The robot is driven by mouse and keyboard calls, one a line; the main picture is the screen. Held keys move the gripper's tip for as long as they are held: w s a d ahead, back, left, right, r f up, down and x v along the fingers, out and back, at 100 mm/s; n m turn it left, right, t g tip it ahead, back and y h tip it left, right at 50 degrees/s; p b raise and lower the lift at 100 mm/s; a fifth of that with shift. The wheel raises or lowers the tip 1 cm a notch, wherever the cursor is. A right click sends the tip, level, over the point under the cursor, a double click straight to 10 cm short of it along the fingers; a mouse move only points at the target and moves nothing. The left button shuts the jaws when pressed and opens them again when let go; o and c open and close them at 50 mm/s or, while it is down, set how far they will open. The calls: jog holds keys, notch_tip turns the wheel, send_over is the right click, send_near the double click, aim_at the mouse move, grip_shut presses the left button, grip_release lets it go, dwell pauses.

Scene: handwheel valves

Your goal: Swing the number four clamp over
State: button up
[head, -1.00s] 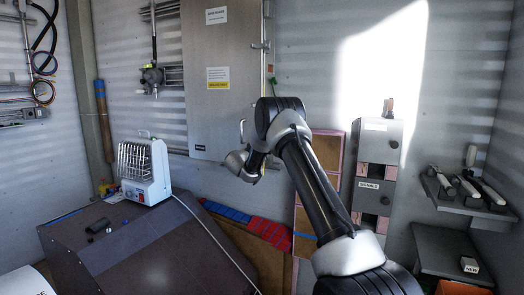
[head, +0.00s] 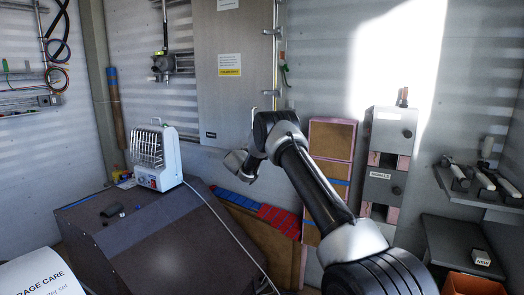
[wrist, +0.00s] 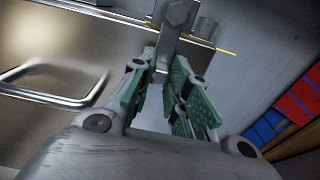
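A tall grey cabinet (head: 232,100) stands against the back wall with metal clamps (head: 270,92) along its right edge. No number on any clamp is readable. My gripper (head: 238,162) is near the cabinet's lower part in the head view, small and partly hidden by my arm. In the wrist view, my gripper's green-padded fingers (wrist: 160,68) are apart. A grey metal bar with a hex bolt head (wrist: 177,14), looking like a clamp arm, reaches down toward the gap between the fingertips. I cannot tell whether the fingers touch it. A bent metal handle (wrist: 55,72) is left of them.
A white heater (head: 155,158) stands on a dark sloped cabinet (head: 165,245) at left, its cable trailing right. Shelves with tools (head: 478,185) and an orange box (head: 465,287) are at right.

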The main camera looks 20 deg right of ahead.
jog(key=o, duration=0.4)
jog(key=shift+r, duration=0.15)
jog(key=shift+v, duration=3)
jog(key=shift+a, duration=0.1)
